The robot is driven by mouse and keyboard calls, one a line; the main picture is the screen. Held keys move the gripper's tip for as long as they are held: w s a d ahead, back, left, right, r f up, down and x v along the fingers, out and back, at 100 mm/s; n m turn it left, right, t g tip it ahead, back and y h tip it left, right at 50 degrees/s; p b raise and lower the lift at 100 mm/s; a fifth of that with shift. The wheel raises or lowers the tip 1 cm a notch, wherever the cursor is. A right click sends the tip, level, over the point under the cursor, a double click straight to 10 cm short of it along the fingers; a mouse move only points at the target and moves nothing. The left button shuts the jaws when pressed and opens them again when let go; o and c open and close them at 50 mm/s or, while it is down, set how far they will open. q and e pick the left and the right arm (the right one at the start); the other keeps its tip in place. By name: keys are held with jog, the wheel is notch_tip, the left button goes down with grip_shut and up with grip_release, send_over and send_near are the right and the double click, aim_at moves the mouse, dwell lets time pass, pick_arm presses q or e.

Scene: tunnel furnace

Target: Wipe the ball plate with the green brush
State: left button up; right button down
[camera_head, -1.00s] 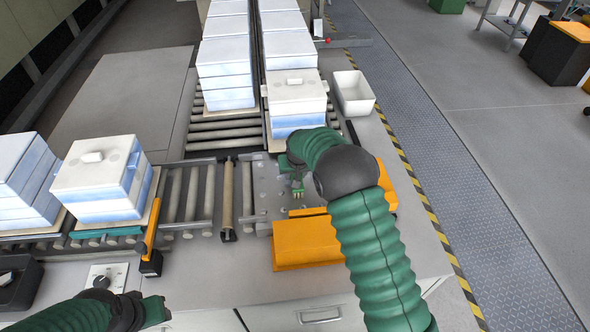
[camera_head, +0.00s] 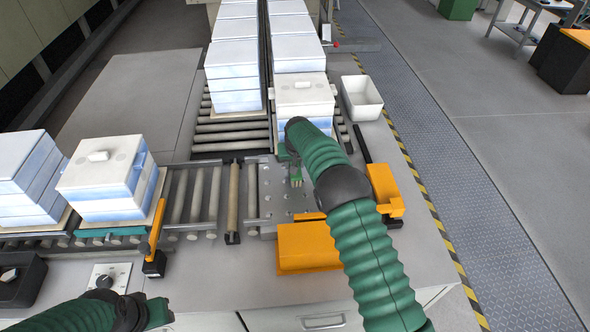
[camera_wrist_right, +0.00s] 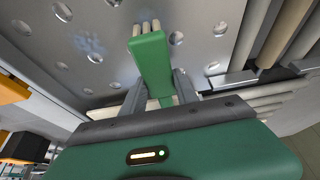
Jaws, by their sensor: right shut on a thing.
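The ball plate (camera_head: 273,188) is a grey metal plate with several ball studs, between the rollers and the orange blocks. It also fills the upper part of the right wrist view (camera_wrist_right: 110,18), where whitish smudges show on it. My right gripper (camera_wrist_right: 158,95) is shut on the green brush (camera_wrist_right: 152,62), whose pale bristles point at the plate. In the head view the brush (camera_head: 296,181) is small and over the plate; I cannot tell whether the bristles touch it. My left gripper (camera_head: 150,312) is at the lower left, away from the plate; its fingers are unclear.
White-blue stacks (camera_head: 304,97) stand on the rollers behind the plate, with more stacks (camera_head: 103,180) at the left. Orange blocks (camera_head: 308,248) lie in front and to the right. A white bin (camera_head: 361,98) stands behind right. The front counter (camera_head: 205,275) is mostly clear.

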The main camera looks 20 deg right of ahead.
jog(key=shift+w+d+f, duration=0.1)
jog(key=shift+w+f, duration=0.05)
jog(key=shift+w, duration=0.35)
jog(key=shift+r, duration=0.25)
jog(key=shift+r, duration=0.3)
notch_tip(320, 180, up, 5)
jog(key=p, duration=0.3)
jog(key=shift+w+d+r+p, duration=0.1)
jog(key=shift+w+r+p, duration=0.1)
jog(key=shift+p, duration=0.1)
jog(key=shift+r, duration=0.25)
jog(key=shift+f, duration=0.3)
jog(key=shift+r+p, duration=1.2)
jog(key=shift+r, duration=0.3)
jog(key=shift+s, duration=0.1)
